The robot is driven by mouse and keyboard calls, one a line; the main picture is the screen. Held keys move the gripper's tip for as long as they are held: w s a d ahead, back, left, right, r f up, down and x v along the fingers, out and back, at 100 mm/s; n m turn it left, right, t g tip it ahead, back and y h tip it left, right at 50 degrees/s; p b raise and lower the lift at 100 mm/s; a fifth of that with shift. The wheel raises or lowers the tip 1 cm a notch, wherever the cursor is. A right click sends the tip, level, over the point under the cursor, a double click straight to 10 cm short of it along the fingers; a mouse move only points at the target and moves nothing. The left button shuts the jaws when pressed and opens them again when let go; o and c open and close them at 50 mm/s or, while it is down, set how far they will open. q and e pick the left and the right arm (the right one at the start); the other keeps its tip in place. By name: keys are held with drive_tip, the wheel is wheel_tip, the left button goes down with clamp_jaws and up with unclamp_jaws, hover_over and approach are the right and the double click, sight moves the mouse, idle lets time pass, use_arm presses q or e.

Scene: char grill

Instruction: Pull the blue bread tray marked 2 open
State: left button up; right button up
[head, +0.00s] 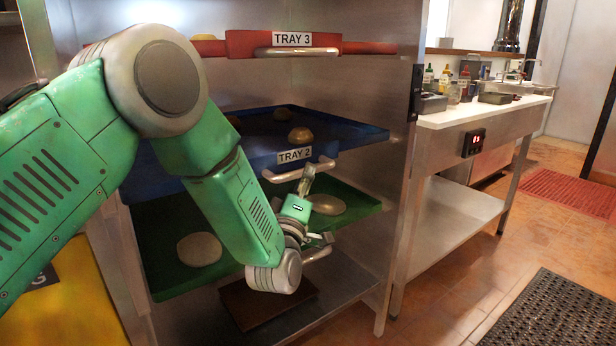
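The blue tray marked TRAY 2 (345,134) is in the middle of the metal rack, with several buns on it. Its metal handle (285,178) is on the front under the white label. My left arm reaches across the rack from the left and covers the tray's left part. My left gripper (307,182) is at the right part of this handle, with a finger pointing up beside it. The fingers are small and partly overlapped by the handle, so I cannot tell whether they are closed on it. My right gripper is not in view.
A red tray marked TRAY 3 (350,46) is above. A green tray (165,270) with flat dough pieces is below, over a brown board (268,303). A counter (475,113) with bottles stands at right. A dark floor mat (560,315) lies in the front right.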

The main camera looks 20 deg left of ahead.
use_arm(q)
drive_tip(key=shift+x, duration=0.95)
clamp_jaws()
drive_tip(key=shift+d+f, duration=0.1)
